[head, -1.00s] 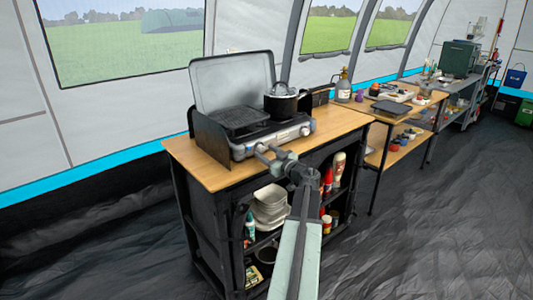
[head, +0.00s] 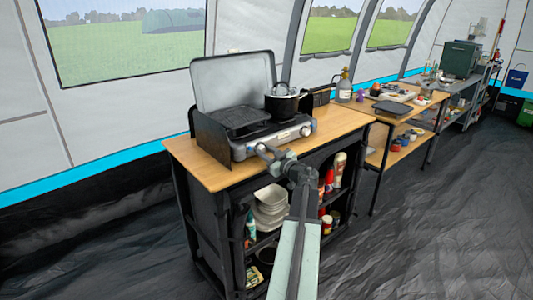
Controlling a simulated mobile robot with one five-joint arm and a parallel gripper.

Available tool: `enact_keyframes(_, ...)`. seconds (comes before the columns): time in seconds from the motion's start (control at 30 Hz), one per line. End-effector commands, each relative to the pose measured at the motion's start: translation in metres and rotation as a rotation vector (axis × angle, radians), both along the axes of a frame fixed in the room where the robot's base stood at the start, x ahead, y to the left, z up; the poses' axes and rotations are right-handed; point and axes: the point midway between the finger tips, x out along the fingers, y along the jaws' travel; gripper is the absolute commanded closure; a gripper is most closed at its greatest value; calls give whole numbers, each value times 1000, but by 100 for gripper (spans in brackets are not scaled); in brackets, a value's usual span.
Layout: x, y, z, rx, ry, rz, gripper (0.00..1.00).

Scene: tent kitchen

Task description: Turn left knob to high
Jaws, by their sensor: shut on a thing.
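The camping stove (head: 238,153) stands on a wooden-topped cabinet with its lid raised and dark side panels up. Its light front panel carries the knobs. The right knob (head: 305,131) shows near the panel's right end. My arm reaches up from the bottom of the head view.
A lidded pot (head: 281,106) sits on the stove's right side. The cabinet's wooden top (head: 195,163) is bare left of the stove. Open shelves below hold white bowls (head: 270,202) and bottles. A second table stands behind to the right.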

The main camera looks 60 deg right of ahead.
Motion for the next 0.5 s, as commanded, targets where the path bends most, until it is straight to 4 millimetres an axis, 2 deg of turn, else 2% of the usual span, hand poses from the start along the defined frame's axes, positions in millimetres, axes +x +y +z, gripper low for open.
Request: enact_keyframes(0.5,-1,-1,-2,-439,146,-1,100)
